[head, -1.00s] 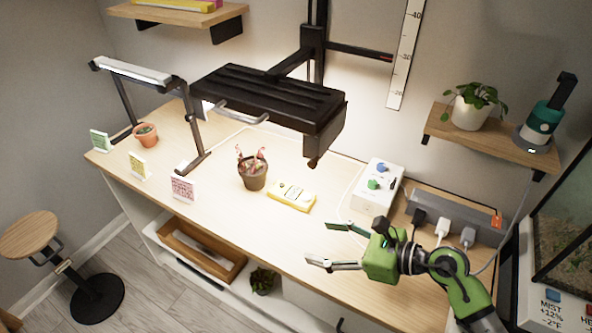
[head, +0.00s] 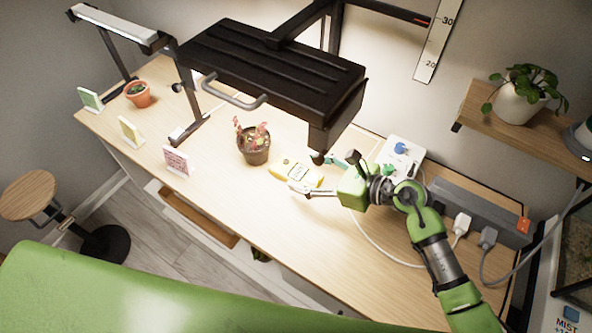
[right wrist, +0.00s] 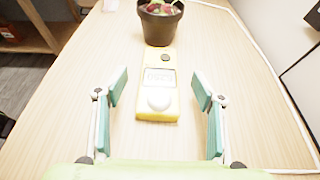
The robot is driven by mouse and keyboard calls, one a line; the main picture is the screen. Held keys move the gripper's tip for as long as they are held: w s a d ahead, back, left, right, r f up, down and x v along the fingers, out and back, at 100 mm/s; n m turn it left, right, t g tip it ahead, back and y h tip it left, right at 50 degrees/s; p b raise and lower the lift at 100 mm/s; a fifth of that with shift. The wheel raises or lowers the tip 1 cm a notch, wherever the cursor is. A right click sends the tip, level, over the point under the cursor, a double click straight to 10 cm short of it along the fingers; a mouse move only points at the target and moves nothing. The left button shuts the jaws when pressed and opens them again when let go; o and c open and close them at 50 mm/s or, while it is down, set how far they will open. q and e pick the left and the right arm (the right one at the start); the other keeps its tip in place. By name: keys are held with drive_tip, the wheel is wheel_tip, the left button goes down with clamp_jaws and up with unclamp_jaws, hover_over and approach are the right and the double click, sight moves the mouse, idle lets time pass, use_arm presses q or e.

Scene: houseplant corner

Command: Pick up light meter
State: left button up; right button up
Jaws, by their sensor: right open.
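The light meter is a yellow handheld box with a small display and a white dome; it lies flat on the wooden bench (head: 270,215) in the head view (head: 297,172). In the right wrist view the light meter (right wrist: 158,78) lies lengthwise ahead, its dome end towards me. My right gripper (head: 312,176) is open and empty, low at the meter's right end. In the right wrist view the fingers of my right gripper (right wrist: 160,90) stand apart on either side of the meter, with gaps on both sides. My left gripper is not in view.
A potted plant (head: 254,148) stands just beyond the meter's far end. A black lamp housing (head: 270,75) hangs above the bench. A white box with knobs (head: 404,152) and a power strip (head: 480,212) are at the right. The bench front is fairly clear.

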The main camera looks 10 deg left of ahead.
sight(290, 167)
drive_tip(key=shift+w+a+f, duration=0.2)
drive_tip(key=shift+w+a, duration=0.1)
drive_tip(key=shift+a, duration=0.35)
drive_tip(key=x, duration=0.3)
drive_tip(key=shift+w+a+f, duration=0.15)
drive_tip(key=shift+a, duration=0.15)
drive_tip(key=shift+w+a+f, duration=0.1)
drive_tip(key=shift+a+f, duration=0.05)
drive_tip(key=shift+a, duration=0.05)
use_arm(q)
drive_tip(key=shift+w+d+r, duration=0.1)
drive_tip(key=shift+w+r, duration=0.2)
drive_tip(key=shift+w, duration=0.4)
use_arm(e)
drive_tip(key=c, duration=1.3)
